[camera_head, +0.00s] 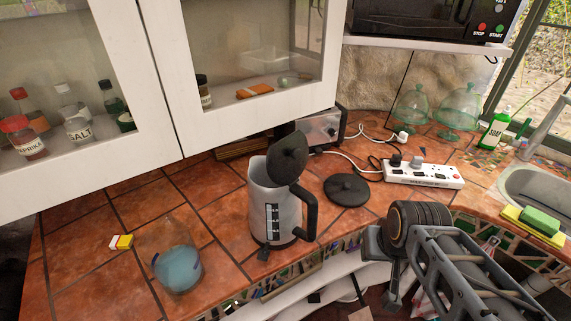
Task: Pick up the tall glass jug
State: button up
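A clear glass vessel (179,267) with blue liquid in its lower part stands upright on the terracotta tiles at the lower left, near the counter's front edge. It is the only glass vessel with liquid that I see and looks like the jug; its clear upper part is faint, and I cannot make out a handle. My arm (450,270) is folded at the lower right, over the front edge, well to the right of the glass vessel and apart from it.
A grey kettle (275,205) with a black handle and raised lid stands between the glass vessel and my arm. A black round lid (347,189), a white power strip (423,173) and a small yellow-and-white block (121,241) lie on the counter. White cabinets (165,75) overhang the back.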

aim_at(169, 250)
jog(key=u, duration=1.35)
jog(key=k, duration=0.4)
jog(key=u, duration=0.55)
jog(key=i, duration=0.45)
jog(key=z, duration=0.05)
